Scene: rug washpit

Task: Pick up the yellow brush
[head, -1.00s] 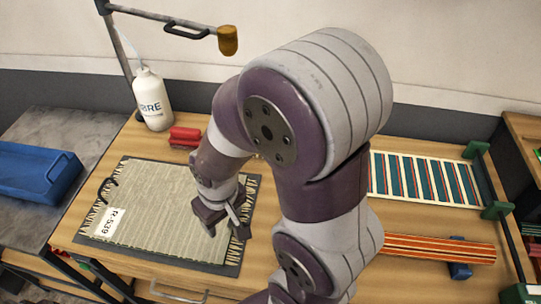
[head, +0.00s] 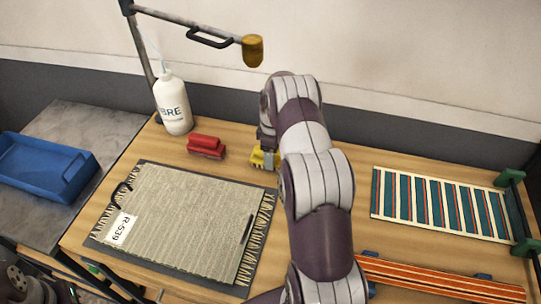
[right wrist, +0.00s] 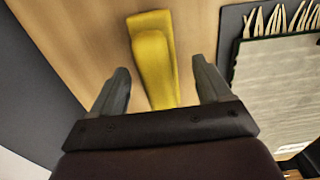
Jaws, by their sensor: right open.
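The yellow brush (head: 258,157) lies on the wooden table beyond the rug sample's right corner, partly hidden by my right arm. In the right wrist view the yellow brush (right wrist: 152,50) lies lengthwise between the fingers, its near end running down toward the palm. My right gripper (right wrist: 160,64) is open, one finger on each side of the brush with a gap on both sides. In the head view its fingers are mostly hidden behind the arm. My left gripper is not in view.
A red brush-like block (head: 206,146) and a white bottle (head: 173,106) stand left of the yellow brush. A lamp arm (head: 190,27) hangs above.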

